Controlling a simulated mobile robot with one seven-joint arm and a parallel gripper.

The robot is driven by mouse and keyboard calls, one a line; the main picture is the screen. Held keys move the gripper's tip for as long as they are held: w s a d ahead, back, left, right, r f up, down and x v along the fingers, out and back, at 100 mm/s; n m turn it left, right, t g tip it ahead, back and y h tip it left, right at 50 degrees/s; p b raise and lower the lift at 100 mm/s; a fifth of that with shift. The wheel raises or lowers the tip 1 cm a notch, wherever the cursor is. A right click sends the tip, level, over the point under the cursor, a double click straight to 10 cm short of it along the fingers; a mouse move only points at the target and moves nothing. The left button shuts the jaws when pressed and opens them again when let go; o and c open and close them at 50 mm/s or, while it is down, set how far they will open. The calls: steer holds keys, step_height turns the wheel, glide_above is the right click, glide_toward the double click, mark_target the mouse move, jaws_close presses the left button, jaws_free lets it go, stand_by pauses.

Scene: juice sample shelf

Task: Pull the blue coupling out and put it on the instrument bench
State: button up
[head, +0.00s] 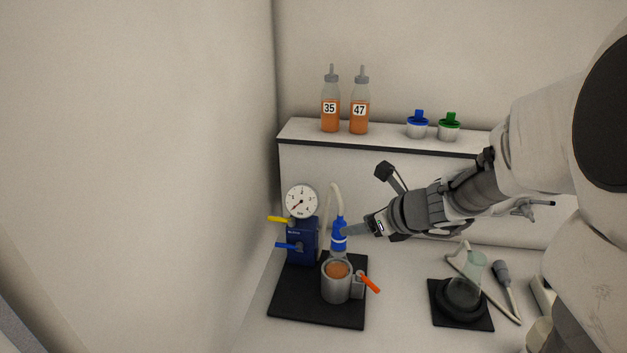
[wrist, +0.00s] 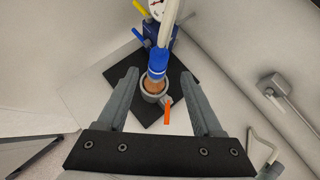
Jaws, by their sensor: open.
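The blue coupling (head: 338,238) has a white band and sits upright at the end of a pale hose, directly above a grey cup with orange liquid (head: 336,285). In the wrist view the coupling (wrist: 158,60) lies between and beyond my two fingers. My gripper (head: 350,230) reaches in from the right, with its fingertips close to the coupling. In the wrist view my gripper (wrist: 158,75) is open with nothing held. I cannot tell whether the fingers touch the coupling. The instrument bench (head: 395,285) is the pale surface under the equipment.
A blue unit (head: 302,245) with a gauge (head: 301,201) and yellow and blue levers stands left of the coupling on a black mat (head: 300,312). An orange handle (head: 370,284) sticks out beside the cup. A flask (head: 467,285) stands at the right. Bottles and capped cups stand on the shelf (head: 295,131).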

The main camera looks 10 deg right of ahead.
mark_target(339, 234)
steer(key=shift+b+x, duration=2.4)
steer(key=shift+x, duration=2.1)
steer(key=shift+s+f, duration=0.15)
jaws_close()
